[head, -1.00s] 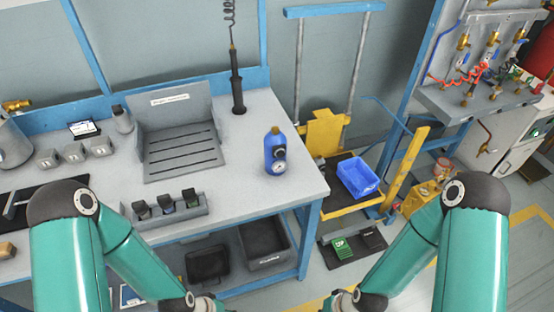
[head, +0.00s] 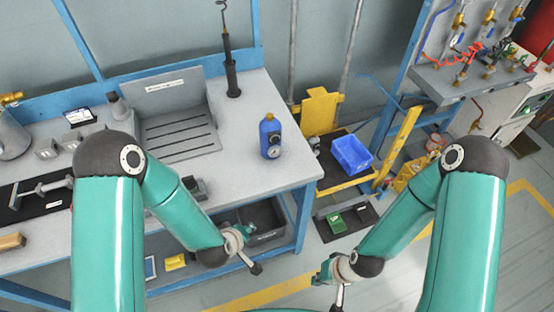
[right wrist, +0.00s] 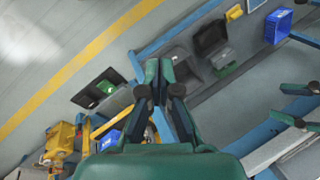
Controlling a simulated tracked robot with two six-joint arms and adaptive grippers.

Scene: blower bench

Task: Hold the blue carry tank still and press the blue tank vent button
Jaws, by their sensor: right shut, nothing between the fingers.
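The blue carry tank (head: 266,132) stands upright near the right end of the bench top, with a brass top, a dark round part and a white dial on its front. I cannot make out the vent button for certain. My right gripper (head: 323,271) is in front of the bench's right end, below and to the right of the tank, apart from it. In the right wrist view its fingers (right wrist: 160,72) are shut and empty. My left gripper (head: 248,250) is in front of the bench edge, below the tank and not touching it; its fingers do not show clearly.
The bench top (head: 250,105) is clear around the tank. A grey slotted station (head: 180,140) stands to its left and a dark rod tool (head: 231,75) behind it. A yellow cart with a blue bin (head: 352,155) stands to the right. Bins sit on the shelf below.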

